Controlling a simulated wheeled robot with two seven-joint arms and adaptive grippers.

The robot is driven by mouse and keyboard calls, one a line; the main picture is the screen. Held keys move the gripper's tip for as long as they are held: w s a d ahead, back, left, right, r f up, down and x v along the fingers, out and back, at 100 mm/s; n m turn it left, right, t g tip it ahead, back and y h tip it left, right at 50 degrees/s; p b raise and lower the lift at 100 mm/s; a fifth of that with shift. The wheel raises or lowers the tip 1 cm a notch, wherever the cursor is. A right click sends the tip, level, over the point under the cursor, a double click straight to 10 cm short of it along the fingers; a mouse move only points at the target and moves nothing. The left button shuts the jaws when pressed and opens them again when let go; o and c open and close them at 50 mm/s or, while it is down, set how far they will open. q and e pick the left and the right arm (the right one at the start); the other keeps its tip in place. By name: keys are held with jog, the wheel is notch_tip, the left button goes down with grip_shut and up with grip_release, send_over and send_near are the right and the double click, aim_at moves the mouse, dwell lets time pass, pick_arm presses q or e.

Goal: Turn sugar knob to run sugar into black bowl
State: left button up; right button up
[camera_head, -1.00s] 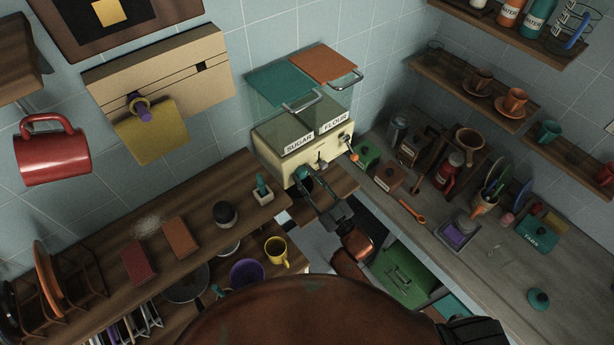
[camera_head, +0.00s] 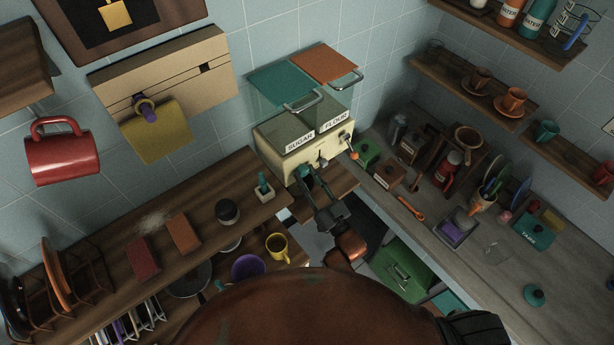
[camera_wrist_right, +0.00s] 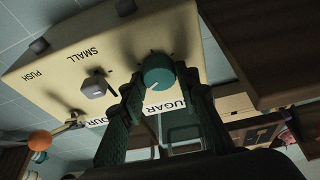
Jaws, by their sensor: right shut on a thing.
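The cream dispenser (camera_head: 298,150) stands in the corner with SUGAR and FLOUR labels and a teal and an orange lid. My right gripper (camera_head: 307,178) is at its front, on the sugar side. In the right wrist view, the round teal sugar knob (camera_wrist_right: 158,70), with a white pointer line, sits between my fingers, which are shut on it. A grey knob (camera_wrist_right: 96,86) is beside it, near the word SMALL. A dark round vessel (camera_head: 227,212) stands on the left counter; I cannot tell whether it is the black bowl. My left gripper is not in view.
The left wooden counter (camera_head: 180,205) holds two reddish blocks and a small potted plant (camera_head: 264,190). The right grey counter (camera_head: 480,265) holds boxes, a red bottle and an orange spoon (camera_head: 411,208). A red mug (camera_head: 62,155) hangs at left.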

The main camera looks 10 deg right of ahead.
jog(key=o, duration=1.2)
jog(key=shift+c, duration=0.2)
jog(key=v, duration=1.2)
jog(key=d+f+g+h+b, duration=0.2)
jog(key=f, duration=1)
jog(key=d+f+g+h+b, duration=0.2)
jog(key=d+f, duration=0.1)
jog(key=f, duration=1)
jog(key=s+d+f+m+g+h+b, duration=0.1)
jog(key=s+d+f+g, duration=0.2)
jog(key=f, duration=0.8)
jog(key=s+d+f+m+g+h+b, duration=0.1)
jog(key=s+d+f+g+b, duration=0.2)
jog(key=f, duration=0.8)
jog(key=s+d+f+g+h+b, duration=0.1)
jog(key=s+d+f+g, duration=0.15)
jog(key=s+f, duration=0.6)
jog(key=s+d+f+g+h+b, duration=0.1)
jog(key=s+d+f, duration=0.2)
jog(key=s+f, duration=0.55)
jog(key=s+d+f+g+b, duration=0.1)
jog(key=s+f+g, duration=0.1)
jog(key=s+f, duration=0.3)
jog(key=s+d+f+g+h+b, duration=0.1)
jog(key=s+f, duration=0.4)
jog(key=s, duration=0.8)
jog(key=shift+s+d+m+g, duration=0.4)
jog(key=shift+d+g, duration=0.35)
jog(key=shift+g, duration=0.4)
